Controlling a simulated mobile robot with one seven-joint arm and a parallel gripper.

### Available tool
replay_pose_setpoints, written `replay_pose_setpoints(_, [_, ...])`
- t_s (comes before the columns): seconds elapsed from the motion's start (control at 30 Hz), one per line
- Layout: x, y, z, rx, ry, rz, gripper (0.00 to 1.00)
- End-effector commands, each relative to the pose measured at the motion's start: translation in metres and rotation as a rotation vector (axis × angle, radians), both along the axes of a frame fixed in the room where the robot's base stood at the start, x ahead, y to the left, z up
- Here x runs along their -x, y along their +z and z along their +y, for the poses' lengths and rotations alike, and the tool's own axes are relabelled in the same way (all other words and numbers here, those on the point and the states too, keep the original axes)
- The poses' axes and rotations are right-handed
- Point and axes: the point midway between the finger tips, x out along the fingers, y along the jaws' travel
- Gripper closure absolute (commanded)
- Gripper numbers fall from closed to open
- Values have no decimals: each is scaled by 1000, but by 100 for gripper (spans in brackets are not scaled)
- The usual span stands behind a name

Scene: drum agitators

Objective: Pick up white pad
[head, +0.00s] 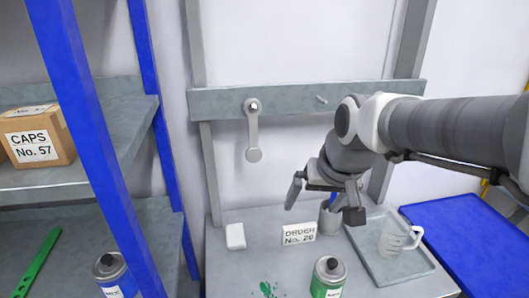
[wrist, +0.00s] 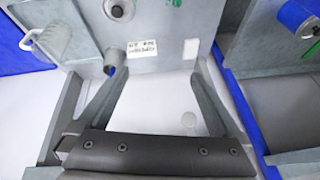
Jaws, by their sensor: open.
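The white pad (head: 235,236) is a small white block with rounded corners. It lies on the grey bench (head: 225,275) near its back left, left of a white label card. In the wrist view it is a small white rectangle (wrist: 190,49) beyond the fingers, toward the right one. My gripper (head: 325,203) is open and empty. It hangs above the back of the bench, right of the pad and apart from it. Both fingers show spread apart in the wrist view (wrist: 155,70).
A lettered card (head: 299,233) and a grey cup (head: 330,218) stand below my gripper. A green can (head: 328,276) is at the front. A blue shelf post (head: 85,120) rises at left. A lever (head: 253,130) hangs on the wall rail.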

Motion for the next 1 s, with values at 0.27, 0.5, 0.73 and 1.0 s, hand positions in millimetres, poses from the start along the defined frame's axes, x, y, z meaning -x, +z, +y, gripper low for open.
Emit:
replay_pose_setpoints(0.27, [-58, -48, 58, 15, 44, 30, 0])
replay_pose_setpoints(0.5, [-97, -98, 115, 57, 85, 33, 0])
replay_pose_setpoints(0.73, [-120, -143, 166, 106, 127, 15, 0])
replay_pose_setpoints(1.0, [-130, -165, 188, 128, 145, 0, 0])
